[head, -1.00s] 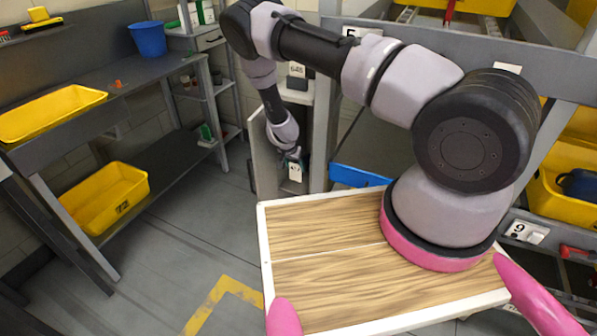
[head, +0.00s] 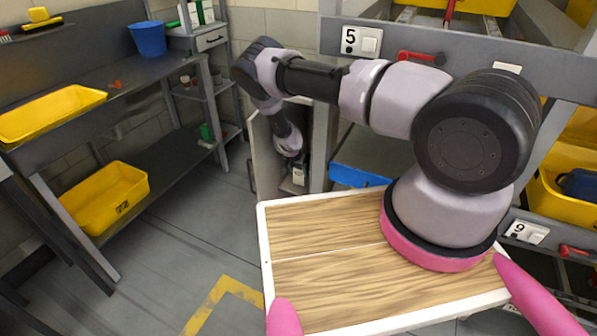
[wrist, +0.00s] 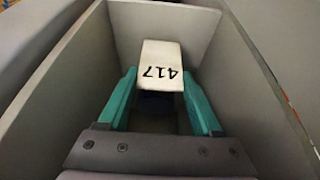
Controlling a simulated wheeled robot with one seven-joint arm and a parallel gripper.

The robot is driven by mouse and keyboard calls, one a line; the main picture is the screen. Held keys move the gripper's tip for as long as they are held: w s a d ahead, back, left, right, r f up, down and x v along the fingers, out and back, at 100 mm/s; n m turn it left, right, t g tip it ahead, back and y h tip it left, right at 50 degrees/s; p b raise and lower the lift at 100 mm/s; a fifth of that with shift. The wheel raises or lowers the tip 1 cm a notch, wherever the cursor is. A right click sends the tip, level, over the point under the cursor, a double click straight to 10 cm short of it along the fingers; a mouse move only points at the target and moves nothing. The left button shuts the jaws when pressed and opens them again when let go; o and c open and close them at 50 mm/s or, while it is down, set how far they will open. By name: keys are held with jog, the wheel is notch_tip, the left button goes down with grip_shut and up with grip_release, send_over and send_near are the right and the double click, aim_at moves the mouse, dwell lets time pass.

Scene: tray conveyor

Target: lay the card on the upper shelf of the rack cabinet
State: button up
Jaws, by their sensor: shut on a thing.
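The white card (wrist: 162,65) with the black number 417 is between the teal fingers of my gripper (wrist: 160,78) in the wrist view. The number reads upside down there. In the head view my gripper (head: 300,160) points down, with the card (head: 299,177) small below it. Grey walls of the rack cabinet (wrist: 250,70) rise on both sides and behind the card in the wrist view. In the head view the grey cabinet (head: 320,140) stands open-fronted, with a panel at its left. I cannot tell which shelf level the card is at, or whether it touches anything.
A grey rack (head: 460,55) with a number 5 plate (head: 361,41) and a red handle (head: 421,57) stands right of the cabinet. A blue bin (head: 358,176) is close to the cabinet's right. Workbench shelves with yellow bins (head: 103,197) line the left. Floor between is clear.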

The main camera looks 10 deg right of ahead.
jog(key=shift+f, duration=0.1)
jog(key=o, duration=1.3)
jog(key=v, duration=1.2)
